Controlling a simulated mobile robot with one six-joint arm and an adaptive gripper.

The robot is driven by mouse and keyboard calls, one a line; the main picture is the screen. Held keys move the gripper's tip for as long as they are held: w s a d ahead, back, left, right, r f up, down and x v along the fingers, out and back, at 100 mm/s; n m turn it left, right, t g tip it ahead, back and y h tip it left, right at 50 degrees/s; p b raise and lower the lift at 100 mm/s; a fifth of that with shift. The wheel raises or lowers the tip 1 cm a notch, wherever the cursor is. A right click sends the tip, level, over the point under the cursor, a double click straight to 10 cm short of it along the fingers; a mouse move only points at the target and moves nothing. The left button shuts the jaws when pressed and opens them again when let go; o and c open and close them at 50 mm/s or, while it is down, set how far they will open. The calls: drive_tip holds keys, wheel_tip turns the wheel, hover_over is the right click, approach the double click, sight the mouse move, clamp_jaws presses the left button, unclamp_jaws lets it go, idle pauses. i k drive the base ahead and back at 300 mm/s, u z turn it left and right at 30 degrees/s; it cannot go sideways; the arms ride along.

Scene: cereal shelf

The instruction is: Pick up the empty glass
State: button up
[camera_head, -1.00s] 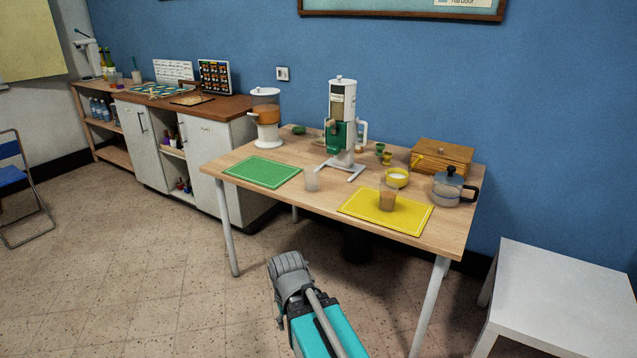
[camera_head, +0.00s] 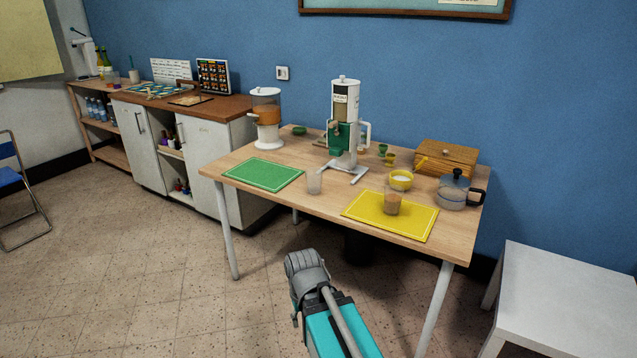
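The empty glass (camera_head: 315,183) is a small clear tumbler standing upright on the wooden table (camera_head: 325,202). It is near the front edge, just right of the green mat (camera_head: 263,173) and in front of the cereal dispenser. A second glass (camera_head: 393,203) with brown contents stands on the yellow mat (camera_head: 417,224). My gripper (camera_head: 303,262) is in front of the table, low in the picture, and apart from the glass. Its fingers are seen from behind and are partly hidden, so I cannot tell whether they are open.
A tall cereal dispenser (camera_head: 343,128) stands behind the empty glass. A white-based dispenser (camera_head: 266,120) is at the back left. A yellow bowl (camera_head: 401,180), a glass pot (camera_head: 453,191) and a wooden box (camera_head: 447,158) are at the right. A white side table (camera_head: 565,292) stands at lower right.

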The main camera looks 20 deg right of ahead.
sight(314, 182)
drive_tip(key=i, duration=0.9)
drive_tip(key=u, duration=0.05)
